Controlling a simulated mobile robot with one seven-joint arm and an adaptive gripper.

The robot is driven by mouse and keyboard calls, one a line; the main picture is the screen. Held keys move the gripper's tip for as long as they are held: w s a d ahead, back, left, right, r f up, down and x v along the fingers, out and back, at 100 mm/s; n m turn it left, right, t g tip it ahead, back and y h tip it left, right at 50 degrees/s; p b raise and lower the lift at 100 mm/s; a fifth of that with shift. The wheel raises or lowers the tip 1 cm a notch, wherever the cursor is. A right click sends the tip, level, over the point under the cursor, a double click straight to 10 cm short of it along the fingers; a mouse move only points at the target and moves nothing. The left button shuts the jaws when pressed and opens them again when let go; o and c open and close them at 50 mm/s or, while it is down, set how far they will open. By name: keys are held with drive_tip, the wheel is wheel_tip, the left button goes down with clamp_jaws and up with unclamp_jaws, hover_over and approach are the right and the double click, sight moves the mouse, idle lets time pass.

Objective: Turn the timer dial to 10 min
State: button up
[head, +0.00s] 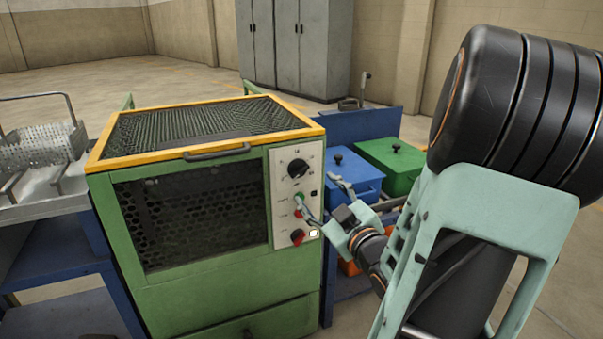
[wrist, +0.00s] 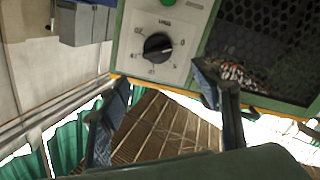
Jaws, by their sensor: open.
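The timer dial (head: 298,168) is a round black knob on the pale control panel (head: 282,222) of the green furnace. It also shows in the wrist view (wrist: 157,46), ringed by printed marks, with a pale line on the knob; the exact setting is too small to read. My gripper (head: 318,190) is open and empty in front of the panel, with its fingers below and to the right of the dial in the head view. In the wrist view the fingers (wrist: 162,84) are spread, and the dial lies beyond their tips, apparently untouched.
Below the dial are a green button (head: 299,197), a red button (head: 298,214) and a red switch (head: 297,236). A handle (head: 217,151) sticks out at the furnace's top front. Blue (head: 352,178) and green (head: 390,163) lidded boxes stand to the right.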

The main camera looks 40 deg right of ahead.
sight(300, 171)
drive_tip(key=x, duration=0.9)
drive_tip(key=shift+w+d+f+b, duration=0.1)
drive_tip(key=shift+w+d+b, duration=0.15)
drive_tip(key=shift+w+b, duration=0.1)
drive_tip(key=shift+w+d, duration=0.1)
drive_tip(key=shift+w, duration=0.3)
drive_tip(key=c, duration=1.2)
drive_tip(key=shift+o, duration=0.2)
